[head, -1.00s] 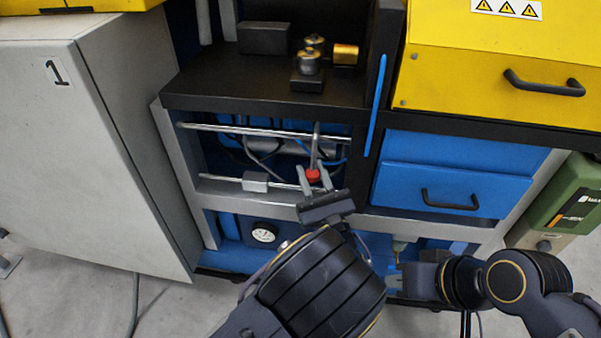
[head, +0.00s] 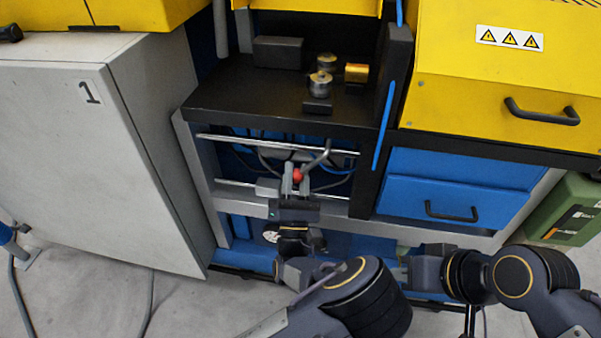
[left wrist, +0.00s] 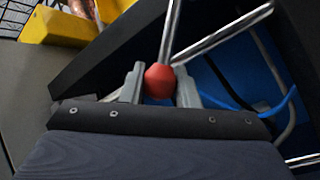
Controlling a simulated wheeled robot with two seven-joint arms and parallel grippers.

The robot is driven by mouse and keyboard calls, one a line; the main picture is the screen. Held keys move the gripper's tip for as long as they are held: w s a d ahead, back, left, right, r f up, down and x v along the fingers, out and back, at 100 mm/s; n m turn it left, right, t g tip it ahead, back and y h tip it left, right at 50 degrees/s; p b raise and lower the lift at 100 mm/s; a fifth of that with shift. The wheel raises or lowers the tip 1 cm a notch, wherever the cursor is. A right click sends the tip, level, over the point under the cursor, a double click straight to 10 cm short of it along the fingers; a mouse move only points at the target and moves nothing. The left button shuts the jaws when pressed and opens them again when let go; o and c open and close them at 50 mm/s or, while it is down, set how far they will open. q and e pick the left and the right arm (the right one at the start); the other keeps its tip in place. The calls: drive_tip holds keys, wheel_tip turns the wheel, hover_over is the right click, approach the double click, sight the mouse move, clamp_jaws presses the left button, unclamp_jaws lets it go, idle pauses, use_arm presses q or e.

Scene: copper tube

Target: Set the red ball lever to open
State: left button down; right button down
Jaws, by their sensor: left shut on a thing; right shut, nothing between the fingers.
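The red ball (head: 298,175) is the knob of a grey metal lever (head: 317,159) in the open bay of the machine. The lever slants up and to the right from the ball in the head view. My left gripper (head: 296,180) is shut on the red ball. In the left wrist view the red ball (left wrist: 159,78) sits between the two grey fingers, with the lever rod (left wrist: 171,30) rising from it. My right gripper (head: 402,272) is low in front of the machine, away from the lever; its fingertips are hard to make out.
Horizontal metal rails (head: 240,140) cross the bay above and below the lever, with hoses behind. A black shelf (head: 225,92) is above. A grey cabinet (head: 60,150) stands left, blue drawers (head: 460,190) right. A round gauge (head: 270,235) is partly hidden below.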

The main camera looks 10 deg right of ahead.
use_arm(q)
drive_tip(key=shift+a+r, duration=0.1)
drive_tip(key=shift+a, duration=0.05)
idle(0.3)
drive_tip(key=c, duration=1.1)
unclamp_jaws()
drive_tip(key=shift+c, duration=0.2)
drive_tip(key=v, duration=0.8)
drive_tip(key=shift+w, duration=0.1)
